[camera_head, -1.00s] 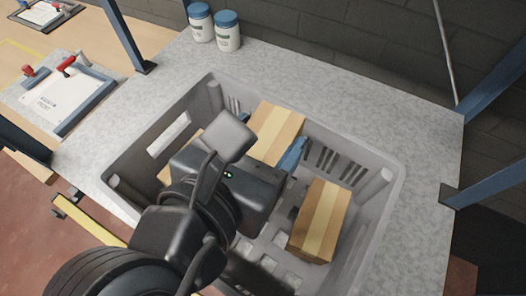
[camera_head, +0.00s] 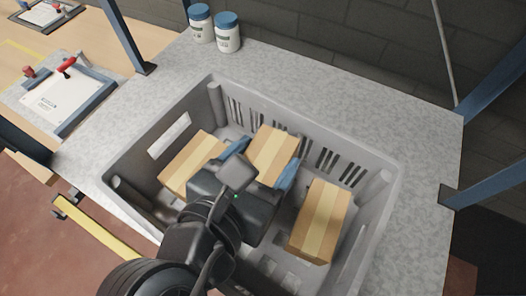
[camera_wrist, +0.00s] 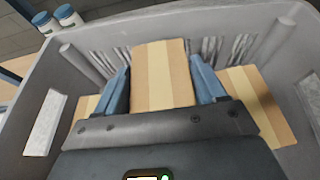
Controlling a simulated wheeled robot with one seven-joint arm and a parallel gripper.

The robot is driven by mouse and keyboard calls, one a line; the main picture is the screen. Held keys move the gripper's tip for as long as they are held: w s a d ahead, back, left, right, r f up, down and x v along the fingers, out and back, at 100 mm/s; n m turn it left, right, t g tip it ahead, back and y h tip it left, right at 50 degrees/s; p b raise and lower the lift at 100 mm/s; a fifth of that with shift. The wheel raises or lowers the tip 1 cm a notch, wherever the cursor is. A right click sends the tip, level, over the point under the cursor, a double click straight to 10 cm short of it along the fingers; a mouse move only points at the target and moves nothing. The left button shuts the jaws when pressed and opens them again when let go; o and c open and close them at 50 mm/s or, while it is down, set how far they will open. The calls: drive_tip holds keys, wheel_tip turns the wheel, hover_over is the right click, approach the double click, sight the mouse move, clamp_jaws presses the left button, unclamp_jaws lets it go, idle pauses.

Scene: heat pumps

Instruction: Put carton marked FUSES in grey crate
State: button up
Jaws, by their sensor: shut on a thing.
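The grey crate (camera_head: 190,107) stands on a speckled bench top. My gripper (camera_head: 262,163) is inside its outline, its blue fingers shut on the sides of a tan carton (camera_head: 272,145) with a paler tape band. The held carton (camera_wrist: 163,80) also shows between the fingers (camera_wrist: 160,88) in the wrist view. It looks low in the crate, between two similar cartons; I cannot tell whether it touches the floor. One carton (camera_head: 192,160) lies to the left, another (camera_head: 321,218) to the right. No FUSES marking is readable on any visible face.
Two white jars with blue lids (camera_head: 227,33) stand behind the crate. Blue uprights (camera_head: 126,35) rise at the bench edges. A clipboard-like board with a red clamp (camera_head: 60,95) lies at the left.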

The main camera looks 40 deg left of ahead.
drive_tip(key=shift+f, duration=0.1)
drive_tip(key=o, duration=1.2)
drive_tip(key=shift+r+b, duration=0.5)
drive_tip(key=v, duration=1.2)
drive_tip(key=shift+p, duration=0.4)
drive_tip(key=shift+r, duration=0.15)
